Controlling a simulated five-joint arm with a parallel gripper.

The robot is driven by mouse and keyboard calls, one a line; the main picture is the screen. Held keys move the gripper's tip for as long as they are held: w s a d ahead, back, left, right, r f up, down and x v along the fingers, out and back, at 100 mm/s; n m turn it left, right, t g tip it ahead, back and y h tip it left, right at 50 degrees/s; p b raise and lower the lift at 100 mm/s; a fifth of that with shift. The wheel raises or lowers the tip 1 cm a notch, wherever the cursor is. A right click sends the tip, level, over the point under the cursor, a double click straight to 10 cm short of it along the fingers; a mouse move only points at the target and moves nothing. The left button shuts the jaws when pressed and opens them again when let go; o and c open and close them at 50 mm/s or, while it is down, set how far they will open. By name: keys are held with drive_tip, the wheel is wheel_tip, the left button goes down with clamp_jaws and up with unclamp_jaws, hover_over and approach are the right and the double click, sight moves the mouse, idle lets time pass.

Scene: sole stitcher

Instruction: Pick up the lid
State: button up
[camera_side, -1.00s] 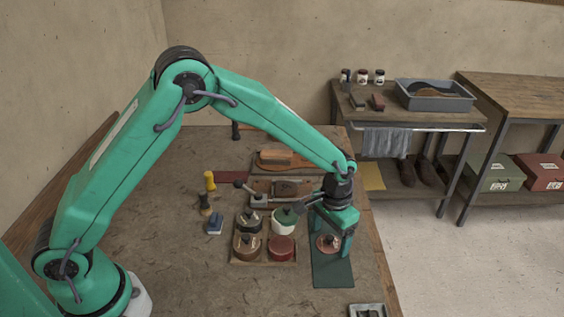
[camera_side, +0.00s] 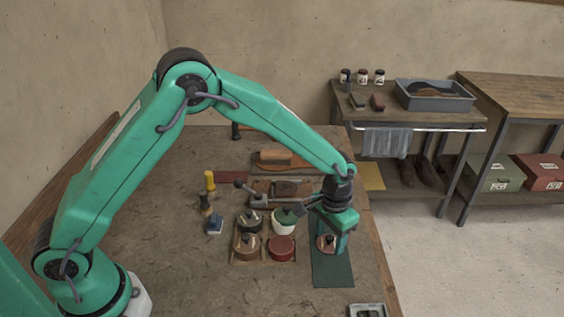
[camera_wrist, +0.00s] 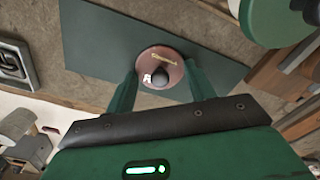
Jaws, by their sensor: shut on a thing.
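The lid (camera_side: 327,242) is a round, reddish-brown disc with a dark knob. It also shows in the wrist view (camera_wrist: 158,62), where its knob and a yellowish mark are visible. It is at the dark green mat (camera_side: 333,272); I cannot tell whether it touches the mat or is just above it. My gripper (camera_side: 328,240) points down over the mat. In the wrist view my gripper (camera_wrist: 160,78) has its two green fingers on either side of the lid, shut on it.
A wooden tray (camera_side: 264,263) left of the mat holds several round pots, including a red one (camera_side: 281,248) and a white one with a green lid (camera_side: 283,222). A small grey tray (camera_side: 367,310) lies near the front edge. Bare tabletop is at the left.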

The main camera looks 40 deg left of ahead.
sight(330, 237)
drive_tip(key=shift+r, duration=0.1)
drive_tip(key=shift+r, duration=0.4)
wheel_tip(330, 237, up, 3)
drive_tip(key=shift+r, duration=0.1)
drive_tip(key=s+d+r, duration=0.6)
drive_tip(key=s+d, duration=0.1)
drive_tip(key=s, duration=0.2)
drive_tip(key=shift+s+r, duration=0.2)
drive_tip(key=shift+r, duration=0.2)
drive_tip(key=a, duration=1.3)
drive_tip(key=shift+s+a+f, duration=0.2)
drive_tip(key=shift+s+f, duration=0.1)
drive_tip(key=shift+f, duration=0.15)
drive_tip(key=shift+f, duration=0.15)
